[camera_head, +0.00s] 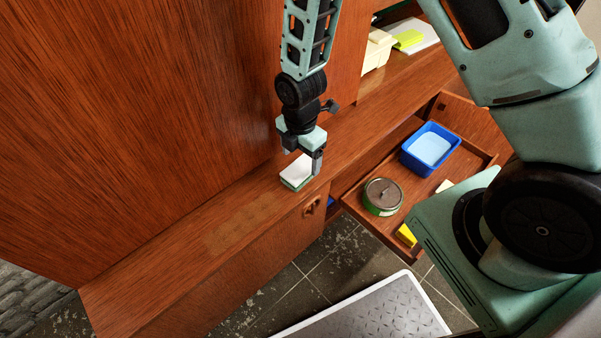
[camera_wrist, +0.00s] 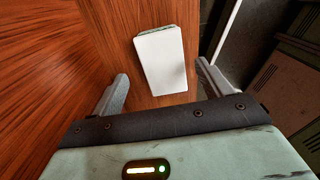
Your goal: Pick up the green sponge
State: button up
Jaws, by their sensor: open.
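The green sponge (camera_head: 297,173) lies on the wooden ledge, with a white top face and a green lower layer showing at its edge. In the wrist view the sponge (camera_wrist: 161,60) lies ahead of the gripper, its white face toward the camera and a thin green edge at its far end. My gripper (camera_head: 302,162) is just above and beside the sponge in the head view. In the wrist view my gripper (camera_wrist: 160,88) is open, one finger on each side of the sponge's near end, with gaps showing on both sides. Nothing is held.
A tall wooden panel (camera_head: 140,100) rises behind the ledge. An open drawer (camera_head: 352,198) at right holds a blue container (camera_head: 406,160), a round green tin (camera_head: 382,196) and a yellow item (camera_head: 406,236). A yellow-green item (camera_head: 408,39) lies farther back. The ledge left of the sponge is clear.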

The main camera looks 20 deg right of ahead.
aim_at(301, 168)
jog(key=f, duration=0.4)
jog(key=shift+s+a+f+b, duration=0.2)
jog(key=shift+s+b, duration=0.1)
jog(key=shift+b, duration=0.1)
jog(key=shift+c, duration=0.4)
jog(key=c, duration=1)
notch_tip(301, 168, up, 10)
jog(key=shift+r+p, duration=0.1)
jog(key=shift+p, duration=1)
jog(key=shift+o, duration=0.5)
jog(key=shift+d, duration=0.1)
